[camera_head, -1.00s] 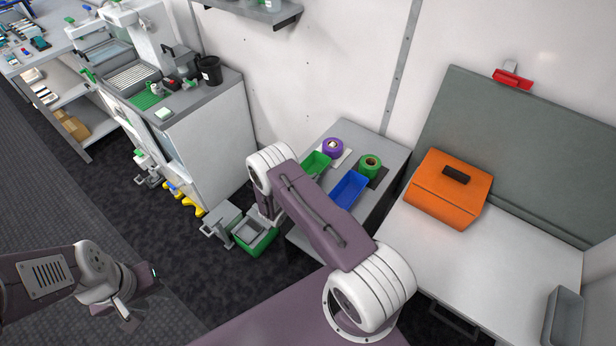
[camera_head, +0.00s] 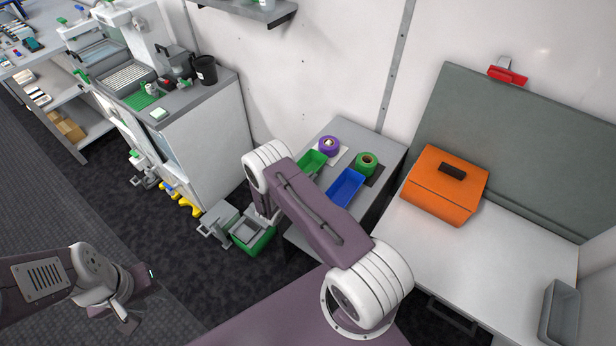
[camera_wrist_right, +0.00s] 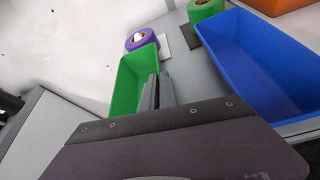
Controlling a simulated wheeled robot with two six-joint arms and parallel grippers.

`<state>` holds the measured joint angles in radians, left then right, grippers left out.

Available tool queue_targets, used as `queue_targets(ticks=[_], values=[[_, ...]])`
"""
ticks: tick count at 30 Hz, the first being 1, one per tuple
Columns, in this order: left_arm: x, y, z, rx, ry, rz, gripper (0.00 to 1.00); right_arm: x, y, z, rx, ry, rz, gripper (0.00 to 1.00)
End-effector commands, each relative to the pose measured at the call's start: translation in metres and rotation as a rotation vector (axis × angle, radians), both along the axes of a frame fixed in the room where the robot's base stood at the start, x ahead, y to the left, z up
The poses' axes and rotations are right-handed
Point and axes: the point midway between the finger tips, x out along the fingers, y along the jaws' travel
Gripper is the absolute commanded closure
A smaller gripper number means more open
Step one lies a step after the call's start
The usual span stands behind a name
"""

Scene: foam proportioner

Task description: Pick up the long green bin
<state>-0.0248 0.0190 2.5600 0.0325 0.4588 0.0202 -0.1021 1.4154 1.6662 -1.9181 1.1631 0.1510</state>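The long green bin (camera_head: 312,162) sits on the grey side table, left of a blue bin. It also shows in the right wrist view (camera_wrist_right: 130,82), open side up. My right gripper (camera_wrist_right: 160,80) reaches over the green bin's right side in that view. Its two grey fingers are close together with a narrow gap, and whether they touch the bin's wall is unclear. The right gripper is hidden behind my arm in the head view. My left gripper (camera_head: 128,308) hangs above the dark floor at lower left, away from the bins.
The blue bin (camera_head: 346,187) stands close to the green bin. A purple tape roll (camera_head: 328,146) and a green tape roll (camera_head: 367,163) lie behind. An orange case (camera_head: 445,190) is on the white bench. A green box (camera_head: 262,243) with a grey container stands on the floor.

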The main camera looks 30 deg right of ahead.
Motion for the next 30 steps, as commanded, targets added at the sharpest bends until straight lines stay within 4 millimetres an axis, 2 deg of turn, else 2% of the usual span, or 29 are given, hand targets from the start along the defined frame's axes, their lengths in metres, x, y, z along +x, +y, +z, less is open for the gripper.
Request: queue_targets(ticks=[5, 8, 15, 21, 24, 30], values=[[0.0, 0.0, -0.005, 0.0, 0.0, 0.0, 0.64, 0.001, 0.0, 0.019, -0.001, -0.004, 0.0, 1.0], [0.0, 0.0, -0.011, 0.0, 0.0, 0.0, 0.64, 0.001, 0.0, 0.041, 0.0, -0.008, -0.001, 1.0], [0.0, 0.0, -0.021, 0.0, 0.0, 0.0, 0.64, -0.05, -0.033, 0.073, -0.003, -0.002, -0.004, 1.0], [0.0, 0.0, -0.029, 0.0, 0.0, 0.0, 0.64, -0.085, -0.054, 0.098, -0.001, -0.004, -0.004, 1.0], [0.0, 0.0, -0.03, 0.0, 0.0, 0.0, 0.64, -0.094, -0.06, 0.105, -0.002, -0.004, -0.003, 1.0], [0.0, 0.0, -0.03, 0.0, 0.0, 0.0, 0.64, -0.099, -0.062, 0.109, -0.001, -0.003, 0.0, 1.0]])
